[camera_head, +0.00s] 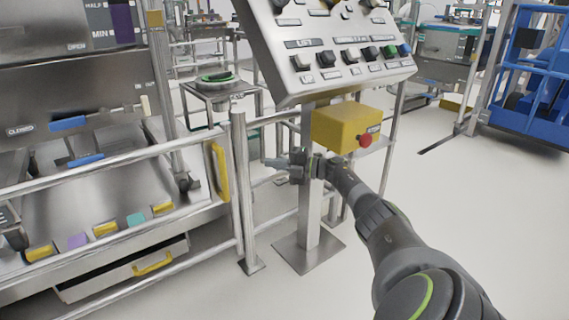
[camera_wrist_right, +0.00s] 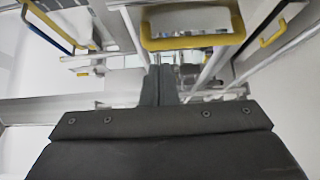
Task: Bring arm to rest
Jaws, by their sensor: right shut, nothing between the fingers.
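My right arm (camera_head: 390,235) reaches in from the lower right of the head view. Its gripper (camera_head: 272,163) points left, in front of the control panel's post and below the panel. The gripper is shut and holds nothing. In the right wrist view its fingers (camera_wrist_right: 160,84) are together, with no object between them. My left gripper is in neither view.
A tilted control panel (camera_head: 330,50) stands on a metal post (camera_head: 310,215). A yellow box (camera_head: 345,125) with a red button (camera_head: 364,140) hangs beside it. Metal railings (camera_head: 110,165) front a steel machine at left. A blue frame (camera_head: 530,85) stands far right. Open floor (camera_head: 480,220) lies right.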

